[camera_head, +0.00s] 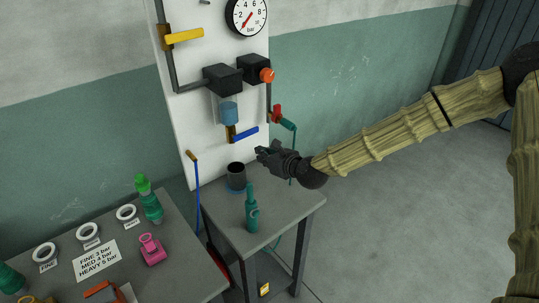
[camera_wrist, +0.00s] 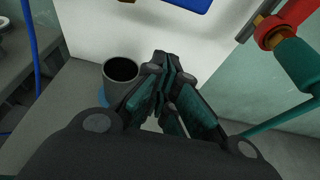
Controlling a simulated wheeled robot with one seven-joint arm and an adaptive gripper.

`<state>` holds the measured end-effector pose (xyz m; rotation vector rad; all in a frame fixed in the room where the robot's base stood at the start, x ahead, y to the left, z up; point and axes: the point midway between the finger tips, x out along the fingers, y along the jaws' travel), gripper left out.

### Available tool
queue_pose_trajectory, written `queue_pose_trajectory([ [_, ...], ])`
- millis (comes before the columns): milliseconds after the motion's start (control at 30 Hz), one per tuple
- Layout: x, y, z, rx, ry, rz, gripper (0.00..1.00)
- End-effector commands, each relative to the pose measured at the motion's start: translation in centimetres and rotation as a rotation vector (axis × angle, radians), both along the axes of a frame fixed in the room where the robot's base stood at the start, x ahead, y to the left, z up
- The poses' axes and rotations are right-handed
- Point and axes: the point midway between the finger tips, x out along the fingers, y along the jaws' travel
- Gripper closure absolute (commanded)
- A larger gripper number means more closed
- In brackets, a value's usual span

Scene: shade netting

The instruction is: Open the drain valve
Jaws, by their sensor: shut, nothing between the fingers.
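The drain valve appears to be the brass fitting (camera_head: 230,134) under the clear filter bowl with blue contents (camera_head: 228,112) on the white panel. Its blue lever (camera_head: 246,133) sticks out to the right, roughly level. The lever's edge shows at the top of the wrist view (camera_wrist: 188,4). My gripper (camera_head: 260,153) is shut and empty, just below and right of the lever and apart from it. In the wrist view my fingers (camera_wrist: 162,62) are together, pointing at the panel. A dark grey cup (camera_head: 236,178) stands on the small table below the valve, left of my fingers in the wrist view (camera_wrist: 121,82).
A red coupling (camera_head: 277,112) with a teal hose (camera_head: 288,125) is right of the lever. A teal bottle-like tool (camera_head: 252,212) stands on the small table (camera_head: 290,204). A yellow lever (camera_head: 184,36) and gauge (camera_head: 247,15) are higher. A bench with fittings is at left.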

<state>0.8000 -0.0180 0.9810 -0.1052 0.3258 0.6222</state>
Motion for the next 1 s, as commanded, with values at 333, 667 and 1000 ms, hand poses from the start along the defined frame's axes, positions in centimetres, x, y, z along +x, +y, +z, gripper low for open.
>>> queue_pose_trajectory([
  [333, 2.1, 1.6, 0.7, -0.001, -0.002, 0.002, 1.00],
  [667, 2.1, 1.5, 3.0, -0.001, -0.001, 0.000, 1.00],
  [1000, 2.0, 1.5, 3.1, 0.000, 0.000, 0.000, 1.00],
])
